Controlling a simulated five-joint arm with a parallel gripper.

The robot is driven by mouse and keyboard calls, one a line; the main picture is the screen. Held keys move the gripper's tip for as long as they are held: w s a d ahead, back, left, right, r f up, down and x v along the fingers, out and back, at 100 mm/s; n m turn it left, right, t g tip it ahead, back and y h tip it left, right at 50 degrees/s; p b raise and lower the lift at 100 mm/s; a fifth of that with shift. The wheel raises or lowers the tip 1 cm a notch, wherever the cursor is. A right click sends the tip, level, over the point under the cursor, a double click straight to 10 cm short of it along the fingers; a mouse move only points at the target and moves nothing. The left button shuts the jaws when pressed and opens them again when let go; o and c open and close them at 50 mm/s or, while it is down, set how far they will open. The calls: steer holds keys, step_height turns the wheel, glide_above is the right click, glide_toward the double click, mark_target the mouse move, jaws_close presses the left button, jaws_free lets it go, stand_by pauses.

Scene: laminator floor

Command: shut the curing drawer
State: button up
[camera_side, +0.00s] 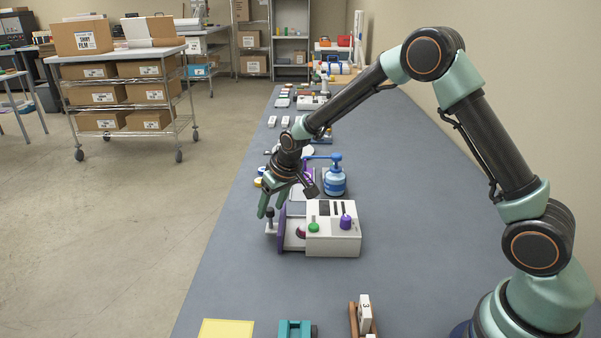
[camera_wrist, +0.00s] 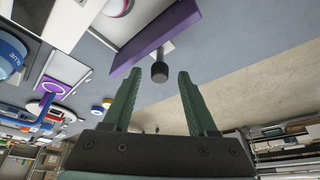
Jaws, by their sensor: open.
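The curing drawer (camera_side: 294,229) sticks out of the left side of a white box unit (camera_side: 333,241). It has a purple front (camera_side: 281,229) with a dark knob (camera_side: 270,213) on a light bracket, and something dark red lies inside it. In the wrist view the drawer's purple front (camera_wrist: 150,42) is at the top, with its black knob (camera_wrist: 159,72) pointing down toward my fingers. My gripper (camera_side: 271,207) is open at the drawer's knob side. In the wrist view the knob lies just ahead of the gap between the green fingertips of my gripper (camera_wrist: 158,80); I cannot tell whether they touch it.
A yellow sheet (camera_side: 226,329), a teal part (camera_side: 295,329) and a wooden holder (camera_side: 362,319) lie at the near edge. The bench right of the unit is clear.

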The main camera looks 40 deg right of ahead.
jaws_close()
steer(key=shift+a, duration=0.1)
stand_by(1.4)
